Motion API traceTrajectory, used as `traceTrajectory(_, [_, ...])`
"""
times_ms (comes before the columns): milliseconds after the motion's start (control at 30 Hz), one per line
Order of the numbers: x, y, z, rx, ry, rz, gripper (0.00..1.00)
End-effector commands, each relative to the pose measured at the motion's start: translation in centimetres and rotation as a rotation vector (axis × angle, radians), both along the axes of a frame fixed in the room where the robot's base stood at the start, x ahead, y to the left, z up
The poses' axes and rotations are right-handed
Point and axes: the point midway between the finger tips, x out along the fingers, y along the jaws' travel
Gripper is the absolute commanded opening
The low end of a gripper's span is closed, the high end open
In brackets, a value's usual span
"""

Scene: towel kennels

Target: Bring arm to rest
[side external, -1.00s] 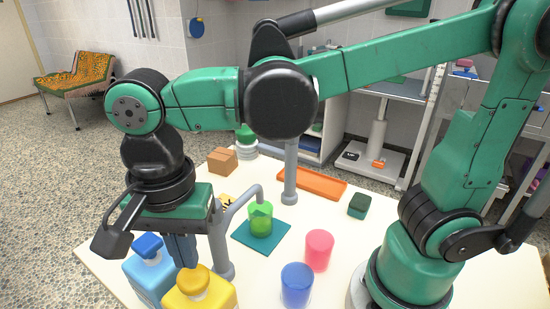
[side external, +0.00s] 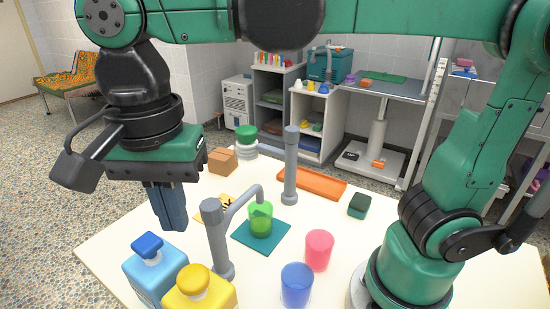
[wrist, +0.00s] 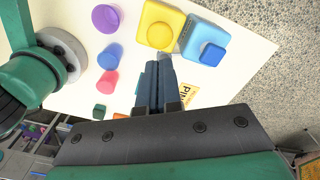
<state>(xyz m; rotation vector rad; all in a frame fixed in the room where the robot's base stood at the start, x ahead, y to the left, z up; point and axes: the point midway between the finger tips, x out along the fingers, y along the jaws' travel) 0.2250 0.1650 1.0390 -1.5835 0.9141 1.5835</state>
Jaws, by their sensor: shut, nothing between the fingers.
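My gripper (side external: 168,208) hangs above the left edge of the white table (side external: 110,238), pointing down, its two dark blue fingers together and empty. In the wrist view the closed fingers (wrist: 156,84) also show side by side. The gripper is behind and above the blue bottle (side external: 154,266) and the yellow bottle (side external: 200,292), apart from both. My arm reaches across the top of the side view from its base at right.
A green cup (side external: 260,220) stands on a teal mat (side external: 278,238) by a grey spout (side external: 218,240). A pink cup (side external: 319,250), blue cup (side external: 297,285), sponge (side external: 359,205), orange tray (side external: 318,186), cardboard box (side external: 222,161) and grey post (side external: 290,165) are around it.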

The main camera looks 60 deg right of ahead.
Motion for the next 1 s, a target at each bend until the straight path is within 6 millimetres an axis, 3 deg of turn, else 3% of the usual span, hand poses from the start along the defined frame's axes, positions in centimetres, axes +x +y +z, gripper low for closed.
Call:
traceTrajectory(367, [0.0,0.0,-0.3,0.0,0.0,0.0,0.0])
traceTrajectory(1000, [0.0,0.0,-7.8,0.0,0.0,0.0,0.0])
